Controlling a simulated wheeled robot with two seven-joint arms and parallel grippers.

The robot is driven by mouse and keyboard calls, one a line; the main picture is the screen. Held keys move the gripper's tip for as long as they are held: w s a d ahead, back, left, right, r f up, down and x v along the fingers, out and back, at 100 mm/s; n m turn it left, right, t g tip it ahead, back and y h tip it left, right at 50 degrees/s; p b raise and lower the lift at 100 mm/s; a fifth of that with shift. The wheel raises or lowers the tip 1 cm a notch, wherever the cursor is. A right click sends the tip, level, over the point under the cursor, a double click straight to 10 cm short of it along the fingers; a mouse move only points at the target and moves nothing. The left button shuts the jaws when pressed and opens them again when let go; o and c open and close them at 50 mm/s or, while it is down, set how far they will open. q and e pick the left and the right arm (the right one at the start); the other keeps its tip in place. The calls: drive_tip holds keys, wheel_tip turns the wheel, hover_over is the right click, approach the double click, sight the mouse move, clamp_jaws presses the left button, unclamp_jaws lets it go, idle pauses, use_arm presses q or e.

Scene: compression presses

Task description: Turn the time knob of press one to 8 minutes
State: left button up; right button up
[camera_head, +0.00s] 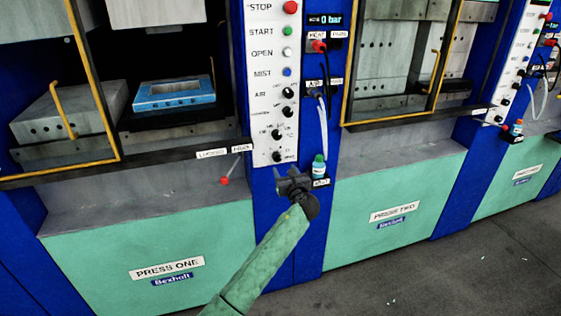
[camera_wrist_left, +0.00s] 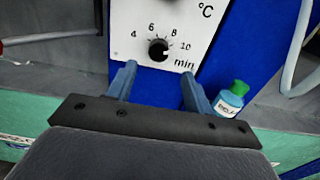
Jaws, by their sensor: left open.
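The time knob (camera_wrist_left: 158,49) of press one is a small black dial at the bottom of the white control panel. Around it the left wrist view shows the numbers 4, 6, 8, 10 and "min". A pale mark on the knob seems to face right, but its exact setting is too small to read. In the head view the knob (camera_head: 278,156) is the lowest on the panel (camera_head: 262,60). My left gripper (camera_head: 290,178) is just below the panel. In the left wrist view the gripper (camera_wrist_left: 157,73) is open and empty, with the knob ahead between its fingers, apart from them. My right gripper is not in view.
A green-capped bottle (camera_head: 319,166) stands close right of the gripper on a small shelf. A red-tipped lever (camera_head: 225,180) sticks out at left. Other knobs (camera_head: 278,134) and buttons (camera_head: 287,52) sit above. A hose (camera_head: 322,120) hangs to the right.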

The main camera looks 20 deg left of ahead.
sight(278, 159)
use_arm(q)
drive_tip(key=p+x, duration=0.2)
drive_tip(key=x, duration=0.4)
drive_tip(key=shift+a+r, duration=0.1)
drive_tip(key=shift+a, duration=0.05)
drive_tip(key=shift+x, duration=0.85)
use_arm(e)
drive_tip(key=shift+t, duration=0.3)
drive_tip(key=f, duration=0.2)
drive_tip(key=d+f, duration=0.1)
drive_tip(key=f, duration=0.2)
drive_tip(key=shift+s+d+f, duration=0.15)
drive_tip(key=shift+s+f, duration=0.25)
use_arm(q)
drive_tip(key=c, duration=1)
